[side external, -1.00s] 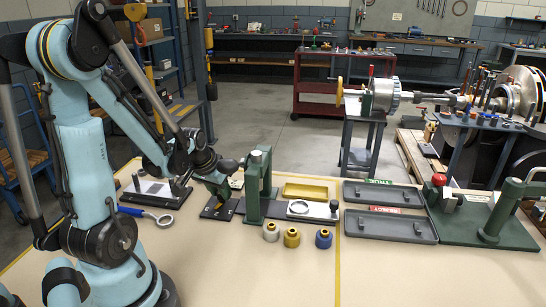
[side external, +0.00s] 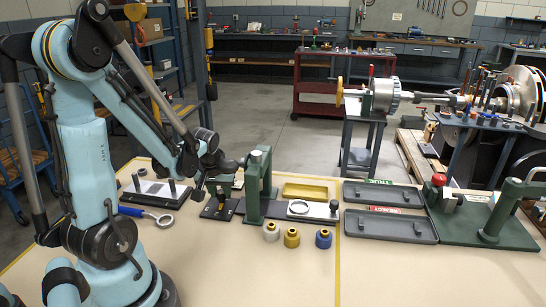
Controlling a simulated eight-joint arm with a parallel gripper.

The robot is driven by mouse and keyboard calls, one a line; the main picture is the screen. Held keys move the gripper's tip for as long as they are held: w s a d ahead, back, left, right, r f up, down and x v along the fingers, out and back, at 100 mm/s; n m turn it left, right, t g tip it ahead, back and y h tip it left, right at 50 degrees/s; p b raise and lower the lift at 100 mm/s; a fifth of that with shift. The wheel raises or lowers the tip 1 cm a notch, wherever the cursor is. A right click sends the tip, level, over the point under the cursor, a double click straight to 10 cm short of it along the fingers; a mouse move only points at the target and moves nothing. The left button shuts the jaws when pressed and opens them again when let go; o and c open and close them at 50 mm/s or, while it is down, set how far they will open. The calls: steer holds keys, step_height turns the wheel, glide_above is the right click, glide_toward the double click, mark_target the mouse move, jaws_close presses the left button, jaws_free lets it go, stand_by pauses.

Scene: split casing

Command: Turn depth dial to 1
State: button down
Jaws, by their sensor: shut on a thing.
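A dark base plate (side external: 218,208) with a small upright part lies left of the stand's foot.
Silver, brass and blue collars (side external: 291,238) stand in front. A blue-handled ring tool (side external: 147,215) lies left. The front bench is clear.

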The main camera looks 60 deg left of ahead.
mark_target(221, 206)
steer(key=c, duration=0.8)
jaws_free()
steer(key=shift+c, duration=0.2)
steer(key=shift+v, duration=1.5)
step_height(221, 206, up, 7)
